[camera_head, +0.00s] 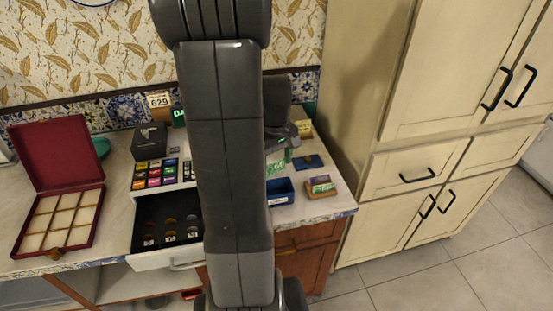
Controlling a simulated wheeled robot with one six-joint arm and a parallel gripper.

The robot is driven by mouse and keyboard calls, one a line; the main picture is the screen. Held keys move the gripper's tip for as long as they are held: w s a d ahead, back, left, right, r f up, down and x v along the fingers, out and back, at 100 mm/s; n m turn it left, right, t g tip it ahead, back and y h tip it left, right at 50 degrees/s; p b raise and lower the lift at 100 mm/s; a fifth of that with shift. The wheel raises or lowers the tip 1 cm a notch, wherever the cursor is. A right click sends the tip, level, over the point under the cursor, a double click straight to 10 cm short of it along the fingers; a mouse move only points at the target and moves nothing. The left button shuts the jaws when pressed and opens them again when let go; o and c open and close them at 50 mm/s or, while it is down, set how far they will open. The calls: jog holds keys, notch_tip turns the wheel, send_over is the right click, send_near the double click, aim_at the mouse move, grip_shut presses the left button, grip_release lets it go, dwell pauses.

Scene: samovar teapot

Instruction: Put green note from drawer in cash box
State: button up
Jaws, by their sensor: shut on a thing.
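My gripper (284,146) is partly hidden behind my own arm, at the back right of the counter. It is shut on a green note (277,165), which hangs just below it and above or behind an open blue box (281,192) with a white label. I take the blue box for the cash box; its inside looks dark and I cannot make out its contents. The open drawer (150,256) at the left of my arm has a dark inside with several small round things. Its right part is hidden by my arm.
A small wooden tray (323,192) with a green-and-white paper stands right of the blue box. A flat dark blue piece (309,161) lies behind it. An open red case (57,205) with compartments, a black box (150,140) and colourful small packs (154,173) stand left. A tall cream cupboard (345,90) bounds the right.

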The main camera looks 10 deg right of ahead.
jog(key=shift+f+b, duration=3.3)
jog(key=shift+f, duration=1.15)
jog(key=shift+s+f, duration=0.1)
jog(key=shift+s, duration=0.05)
jog(key=o, duration=1)
jog(key=shift+c, duration=0.2)
jog(key=shift+f, duration=0.1)
jog(key=shift+c, duration=1)
jog(key=shift+s, duration=0.1)
